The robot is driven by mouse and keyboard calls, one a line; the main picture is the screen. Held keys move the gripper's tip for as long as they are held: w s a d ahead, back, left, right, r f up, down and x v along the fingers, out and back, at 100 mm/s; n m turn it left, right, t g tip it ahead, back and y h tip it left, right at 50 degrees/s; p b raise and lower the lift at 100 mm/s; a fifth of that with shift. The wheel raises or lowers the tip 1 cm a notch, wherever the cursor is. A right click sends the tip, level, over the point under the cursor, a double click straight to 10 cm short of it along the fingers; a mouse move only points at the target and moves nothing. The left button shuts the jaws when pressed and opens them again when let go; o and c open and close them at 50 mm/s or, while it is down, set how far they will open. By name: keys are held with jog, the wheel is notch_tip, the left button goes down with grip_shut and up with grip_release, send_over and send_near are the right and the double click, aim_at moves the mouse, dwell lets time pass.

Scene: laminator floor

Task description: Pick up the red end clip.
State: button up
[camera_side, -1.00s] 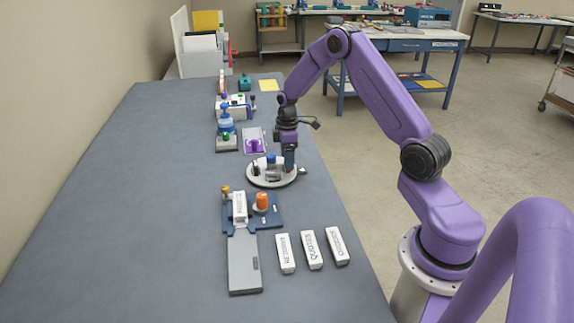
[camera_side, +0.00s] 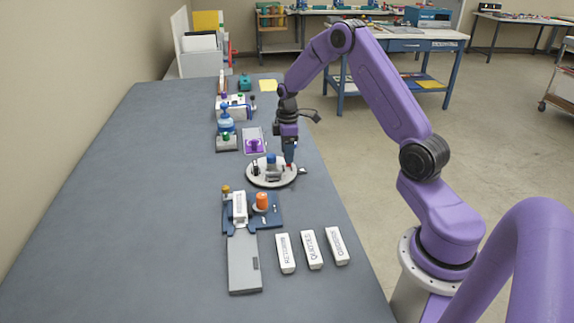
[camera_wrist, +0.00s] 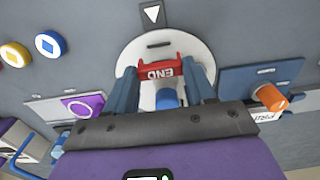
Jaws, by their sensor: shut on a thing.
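The red end clip (camera_wrist: 158,70), lettered END, lies across between my gripper's fingers in the wrist view. In the side view a small red part of it (camera_side: 289,165) shows just under the fingertips. My gripper (camera_side: 290,159) is shut on the clip and points down over the right part of the round white plate (camera_side: 262,183). The clip appears slightly above the plate, but the gap is hard to judge. A blue knob (camera_wrist: 167,98) stands on the plate between the fingers in the wrist view.
A blue fixture with an orange knob (camera_side: 262,201) and a grey slide (camera_side: 244,265) is nearer the camera. Several white labelled blocks (camera_side: 312,249) lie to its right. A purple-marked plate (camera_side: 254,141) and small devices stand behind. The table's left side is clear.

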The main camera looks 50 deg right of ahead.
jog(key=shift+r, duration=1.9)
